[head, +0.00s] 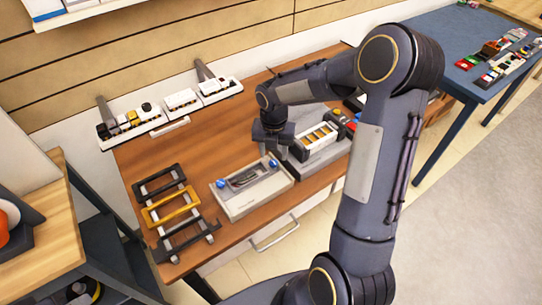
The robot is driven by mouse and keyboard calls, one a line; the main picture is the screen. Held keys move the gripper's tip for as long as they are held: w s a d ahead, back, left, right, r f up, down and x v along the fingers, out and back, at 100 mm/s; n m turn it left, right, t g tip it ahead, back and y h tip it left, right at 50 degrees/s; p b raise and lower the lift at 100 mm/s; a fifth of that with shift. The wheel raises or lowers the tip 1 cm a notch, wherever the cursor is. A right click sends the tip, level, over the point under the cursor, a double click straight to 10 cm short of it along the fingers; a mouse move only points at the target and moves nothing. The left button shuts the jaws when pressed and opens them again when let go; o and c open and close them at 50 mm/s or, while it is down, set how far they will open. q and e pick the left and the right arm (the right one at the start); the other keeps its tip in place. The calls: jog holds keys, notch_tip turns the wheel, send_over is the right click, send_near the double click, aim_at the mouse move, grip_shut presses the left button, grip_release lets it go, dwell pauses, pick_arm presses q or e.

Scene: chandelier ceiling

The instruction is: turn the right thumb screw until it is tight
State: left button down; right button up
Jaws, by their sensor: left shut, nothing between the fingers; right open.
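A pale box-shaped fixture (238,206) sits on the wooden table with a dark piece in its top recess. A blue thumb screw (220,184) is at its left end. The right blue thumb screw (272,164) is at its right rear corner. My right gripper (276,148) points down just above and behind the right thumb screw, with its fingers apart. I cannot tell whether it touches the screw, and I cannot read how tight the screw is. My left gripper is not in view.
A grey unit (312,158) with a row of orange-brown pieces stands close right of the fixture. Black and yellow frames (170,205) lie at the left. White trays of parts (165,112) line the back. Bare wood (205,150) lies between.

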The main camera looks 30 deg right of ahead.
aim_at(274, 162)
jog(key=shift+f, duration=1.8)
jog(key=c, duration=1)
